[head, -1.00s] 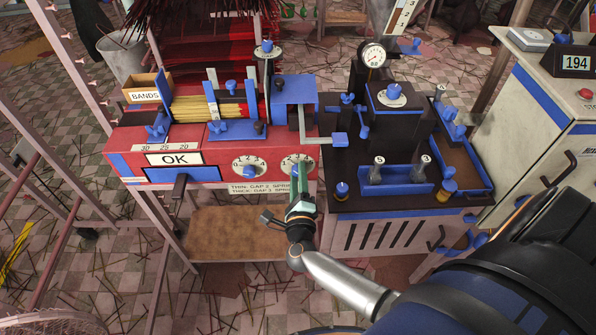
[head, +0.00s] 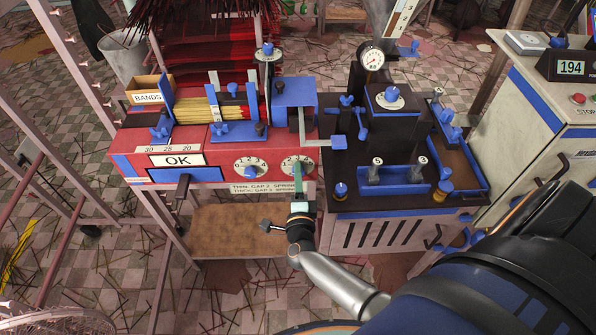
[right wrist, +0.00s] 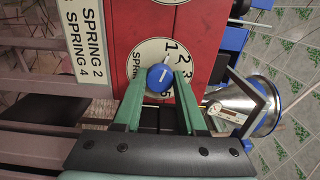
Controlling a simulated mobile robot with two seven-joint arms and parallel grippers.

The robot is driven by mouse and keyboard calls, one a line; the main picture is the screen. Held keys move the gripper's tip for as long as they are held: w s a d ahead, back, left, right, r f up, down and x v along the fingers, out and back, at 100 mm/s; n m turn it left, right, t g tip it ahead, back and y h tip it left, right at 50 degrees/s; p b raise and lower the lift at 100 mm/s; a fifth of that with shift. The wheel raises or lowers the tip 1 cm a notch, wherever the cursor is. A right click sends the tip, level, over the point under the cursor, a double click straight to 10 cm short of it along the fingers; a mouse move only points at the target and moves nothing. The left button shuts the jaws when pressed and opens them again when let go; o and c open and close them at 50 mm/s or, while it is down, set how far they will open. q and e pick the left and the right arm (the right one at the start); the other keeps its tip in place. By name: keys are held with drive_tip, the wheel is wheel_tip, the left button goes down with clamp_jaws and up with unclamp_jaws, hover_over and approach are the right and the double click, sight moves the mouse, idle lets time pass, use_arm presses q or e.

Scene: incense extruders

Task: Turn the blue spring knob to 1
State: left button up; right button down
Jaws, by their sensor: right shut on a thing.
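The blue spring knob (right wrist: 159,77) sits on a round cream dial (right wrist: 148,56) on the red panel, with numbers and the word SPRING around it. The right wrist view shows my right gripper (right wrist: 158,85) with its green fingers on either side of the knob, shut on it. A white line shows on the knob's face; which number it marks is hard to tell. In the head view the dial (head: 290,161) is partly hidden behind my right gripper (head: 298,172). My left gripper is not in view.
A second dial with a blue knob (head: 249,172) is just left on the same red machine (head: 218,175). An OK display (head: 177,160) is further left. A dark machine with blue trays (head: 395,190) stands close on the right. The floor in front is littered with sticks.

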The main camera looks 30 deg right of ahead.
drive_tip(key=shift+c, duration=2.3)
unclamp_jaws()
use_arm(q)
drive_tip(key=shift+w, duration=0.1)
